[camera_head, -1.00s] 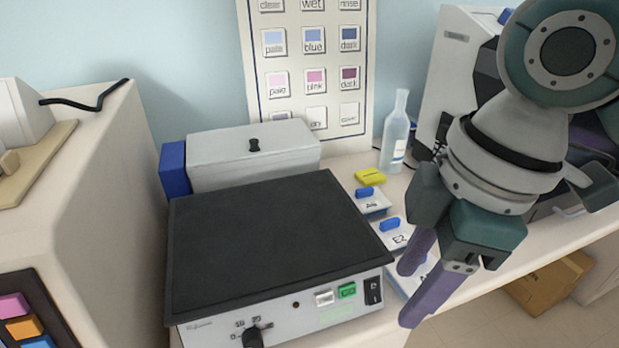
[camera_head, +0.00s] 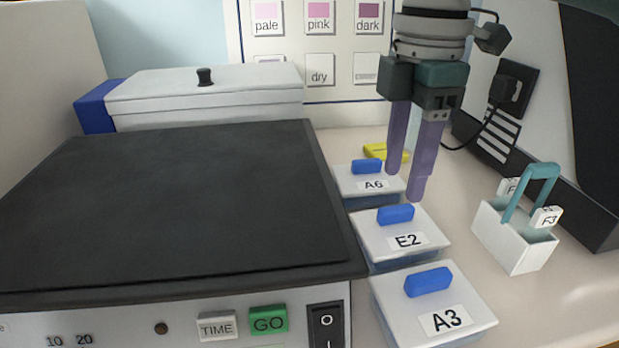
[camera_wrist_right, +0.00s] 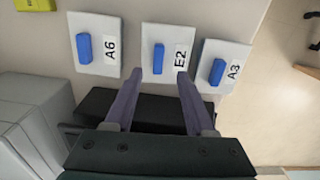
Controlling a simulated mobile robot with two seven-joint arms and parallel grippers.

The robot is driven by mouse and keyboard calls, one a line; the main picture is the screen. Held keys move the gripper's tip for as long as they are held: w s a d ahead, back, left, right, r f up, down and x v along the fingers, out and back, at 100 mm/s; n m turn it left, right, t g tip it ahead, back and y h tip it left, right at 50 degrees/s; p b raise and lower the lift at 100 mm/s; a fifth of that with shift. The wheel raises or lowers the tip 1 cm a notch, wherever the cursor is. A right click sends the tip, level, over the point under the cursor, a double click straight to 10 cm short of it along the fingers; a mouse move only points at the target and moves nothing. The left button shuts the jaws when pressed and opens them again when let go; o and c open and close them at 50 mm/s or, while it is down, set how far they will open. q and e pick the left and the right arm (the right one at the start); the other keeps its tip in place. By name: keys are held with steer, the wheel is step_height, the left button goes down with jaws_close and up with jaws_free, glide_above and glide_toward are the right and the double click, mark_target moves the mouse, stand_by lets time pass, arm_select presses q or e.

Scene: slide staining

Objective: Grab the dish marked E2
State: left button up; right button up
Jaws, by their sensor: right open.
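The dish marked E2 (camera_head: 372,236) has a white lid with a blue handle and stands between two like dishes, in the middle of the row beside the black hotplate. It also shows in the right wrist view (camera_wrist_right: 148,64), ahead of the fingertips. My right gripper (camera_head: 404,188) is open and empty, its purple fingers pointing down behind E2, near the A6 dish. In the right wrist view the spread fingers (camera_wrist_right: 155,82) reach toward the E2 lid from either side, with nothing between them. My left gripper is not in view.
The A6 dish (camera_head: 350,182) is behind E2 and the A3 dish (camera_head: 400,305) in front, both close. The hotplate (camera_head: 180,210) borders the row at left. A white slide carrier (camera_head: 510,240) with a teal handle stands at right. A yellow item (camera_head: 375,150) lies behind A6.

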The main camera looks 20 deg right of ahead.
mark_target(397, 208)
step_height(397, 208, down, 5)
steer(key=shift+w+d+f, duration=0.1)
steer(key=shift+d, duration=0.05)
jaws_close()
stand_by(0.4)
stand_by(1.0)
